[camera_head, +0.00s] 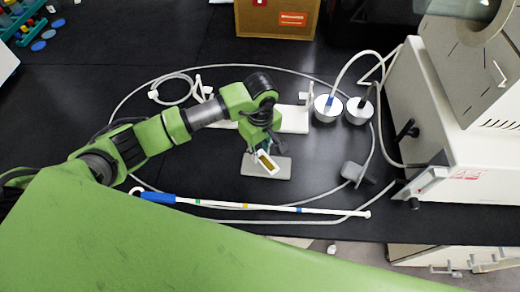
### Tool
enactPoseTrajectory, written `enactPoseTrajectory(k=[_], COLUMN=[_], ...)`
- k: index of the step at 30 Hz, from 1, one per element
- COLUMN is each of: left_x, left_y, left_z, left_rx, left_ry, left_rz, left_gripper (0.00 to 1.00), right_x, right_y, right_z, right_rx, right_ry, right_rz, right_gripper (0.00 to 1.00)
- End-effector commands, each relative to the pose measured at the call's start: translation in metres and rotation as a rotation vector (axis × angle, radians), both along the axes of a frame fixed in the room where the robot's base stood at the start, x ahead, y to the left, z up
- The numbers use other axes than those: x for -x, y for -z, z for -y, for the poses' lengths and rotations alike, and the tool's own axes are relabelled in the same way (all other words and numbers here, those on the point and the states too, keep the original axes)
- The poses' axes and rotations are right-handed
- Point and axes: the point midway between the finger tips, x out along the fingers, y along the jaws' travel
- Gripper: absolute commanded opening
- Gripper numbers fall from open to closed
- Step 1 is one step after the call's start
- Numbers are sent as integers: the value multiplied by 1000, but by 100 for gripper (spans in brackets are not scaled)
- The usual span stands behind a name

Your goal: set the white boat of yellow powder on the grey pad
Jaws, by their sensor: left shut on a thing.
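The white boat of yellow powder (267,162) is at my left gripper (258,152), which is shut on it. The boat looks tilted in the picture and overlaps the upper part of the grey pad (265,172). I cannot tell whether the boat touches the pad or hangs just above it. The grey pad lies flat on the black bench. My left arm comes in from the left and its wrist bends down over the pad. My right gripper is not in view.
A white rod with a blue handle (158,197) lies in front of the pad. Two white-topped cylinders (327,108) stand behind right, joined by tubing. A grey clamp-like piece (353,171) lies right of the pad. The white freeze dryer (440,130) fills the right; a cardboard box (277,18) stands behind.

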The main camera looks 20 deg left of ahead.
Motion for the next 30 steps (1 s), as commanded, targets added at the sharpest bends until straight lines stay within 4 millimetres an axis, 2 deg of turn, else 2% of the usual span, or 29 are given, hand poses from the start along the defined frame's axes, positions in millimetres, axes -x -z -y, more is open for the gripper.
enactPoseTrajectory(k=[5, 6, 7, 8, 17, 20, 22, 26, 30], left_x=[0, 0, 0, 0, 0, 0, -1, -2, -3], left_y=[4, 3, 2, 2, 2, -2, -6, -29, -61], left_z=[0, 0, 0, 0, 0, 0, 0, 0, 0], left_rx=[0, 0, 0, 0, 0, 1, 1, 0, 0], left_ry=[0, 0, 0, 0, 0, -1, 0, 1, 1], left_rz=[0, 0, 0, 0, 0, -1, 3, 6, 7], left_gripper=[7, 29, 36, 38, 38, 38, 38, 38, 38], right_x=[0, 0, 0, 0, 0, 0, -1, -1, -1], right_y=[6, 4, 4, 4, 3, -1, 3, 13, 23], right_z=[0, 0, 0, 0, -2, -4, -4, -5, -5], right_rx=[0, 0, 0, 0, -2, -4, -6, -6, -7], right_ry=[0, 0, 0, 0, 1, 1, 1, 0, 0], right_rz=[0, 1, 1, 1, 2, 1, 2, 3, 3], right_gripper=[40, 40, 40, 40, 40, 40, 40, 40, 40])
